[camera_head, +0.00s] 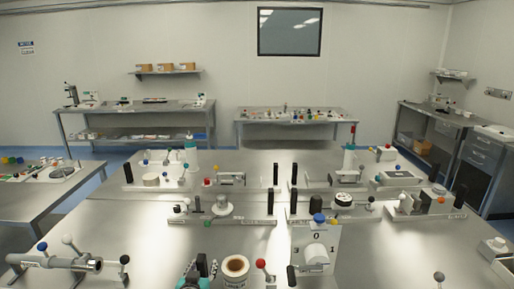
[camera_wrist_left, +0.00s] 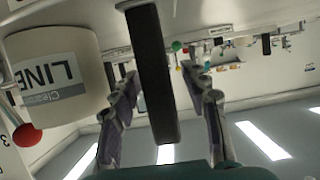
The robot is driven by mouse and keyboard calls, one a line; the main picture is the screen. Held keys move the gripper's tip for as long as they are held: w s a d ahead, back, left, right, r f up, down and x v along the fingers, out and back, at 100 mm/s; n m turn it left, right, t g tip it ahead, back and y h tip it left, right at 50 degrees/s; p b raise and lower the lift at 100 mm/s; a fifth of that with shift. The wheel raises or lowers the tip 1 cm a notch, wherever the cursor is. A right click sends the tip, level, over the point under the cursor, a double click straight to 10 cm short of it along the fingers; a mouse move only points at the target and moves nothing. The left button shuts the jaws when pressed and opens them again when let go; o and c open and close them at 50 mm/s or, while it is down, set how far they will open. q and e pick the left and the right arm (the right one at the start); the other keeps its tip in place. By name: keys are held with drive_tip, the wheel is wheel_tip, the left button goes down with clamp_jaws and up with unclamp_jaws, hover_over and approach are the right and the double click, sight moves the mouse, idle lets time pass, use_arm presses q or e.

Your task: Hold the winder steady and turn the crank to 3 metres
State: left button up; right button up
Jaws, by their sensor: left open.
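The winder's white upright panel (camera_head: 330,238) stands at the front centre of the bench, with the figures 0, 1 and 3 around a white hub (camera_head: 316,255). To its left is a white roll (camera_head: 235,268), labelled LINE in the left wrist view (camera_wrist_left: 48,75). A red ball knob (camera_head: 260,264) sits between roll and panel; it also shows in the left wrist view (camera_wrist_left: 27,135). A black upright grip (camera_wrist_left: 150,75) stands left of the roll. My left gripper (camera_wrist_left: 165,108) is open, with the grip between its fingers and gaps on both sides. My right gripper is out of view.
A metal cylinder fixture (camera_head: 70,262) lies at the front left, and a grey ball knob (camera_head: 438,277) stands at the front right. Several small fixtures with black posts line the bench behind. Bare steel (camera_head: 385,250) lies right of the panel.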

use_arm(q)
drive_tip(key=v, duration=1.1)
drive_tip(key=shift+s, duration=0.25)
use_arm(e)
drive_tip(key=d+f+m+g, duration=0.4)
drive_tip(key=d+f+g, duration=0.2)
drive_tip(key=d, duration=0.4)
use_arm(q)
drive_tip(key=s+f+g, duration=0.3)
drive_tip(key=s+g, duration=0.4)
drive_tip(key=s, duration=0.8)
drive_tip(key=shift+a+f, duration=0.35)
drive_tip(key=shift+a, duration=0.1)
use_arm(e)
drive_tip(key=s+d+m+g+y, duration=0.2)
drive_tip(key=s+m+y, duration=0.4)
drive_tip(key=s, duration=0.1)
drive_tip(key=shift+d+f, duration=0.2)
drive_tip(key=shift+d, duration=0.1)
